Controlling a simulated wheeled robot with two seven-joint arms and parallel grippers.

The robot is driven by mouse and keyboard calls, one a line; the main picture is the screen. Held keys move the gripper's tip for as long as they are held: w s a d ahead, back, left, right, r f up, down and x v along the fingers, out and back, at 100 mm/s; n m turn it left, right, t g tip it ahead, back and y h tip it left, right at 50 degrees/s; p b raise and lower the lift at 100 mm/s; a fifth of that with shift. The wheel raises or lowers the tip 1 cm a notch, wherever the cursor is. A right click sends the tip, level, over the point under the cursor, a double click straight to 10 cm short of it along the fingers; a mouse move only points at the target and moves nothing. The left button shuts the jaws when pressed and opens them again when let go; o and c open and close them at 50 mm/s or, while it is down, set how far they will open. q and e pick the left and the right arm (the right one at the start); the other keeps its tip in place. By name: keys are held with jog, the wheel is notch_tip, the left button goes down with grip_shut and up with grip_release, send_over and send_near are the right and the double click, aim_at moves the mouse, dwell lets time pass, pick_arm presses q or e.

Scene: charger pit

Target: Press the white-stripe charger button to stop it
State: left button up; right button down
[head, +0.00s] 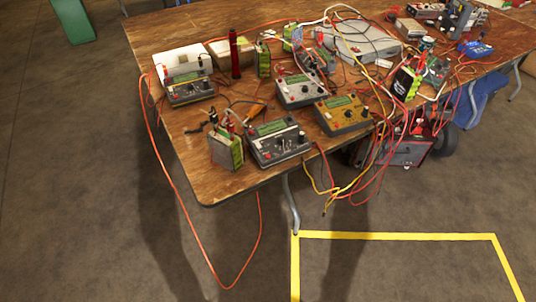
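Several box-shaped chargers with green displays and dark knobs stand on the wooden table. The front charger (278,142) has a pale, whitish face and sits near the table's front edge. A second pale, silvery charger (300,90) is behind it. A yellow-orange charger (342,114) is to the right of the front one. Another charger (191,88) with a dark front and a yellowish strip is at the left. I cannot tell for sure which one bears the white stripe; the buttons are too small to make out. Neither of my grippers is in view.
The wooden table (185,195) is crowded with loose red, yellow and black cables, some hanging over its edge. A green battery pack (226,152) stands beside the front charger. A red cylinder (235,55) stands farther back. Yellow tape (395,236) marks open floor at the front right.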

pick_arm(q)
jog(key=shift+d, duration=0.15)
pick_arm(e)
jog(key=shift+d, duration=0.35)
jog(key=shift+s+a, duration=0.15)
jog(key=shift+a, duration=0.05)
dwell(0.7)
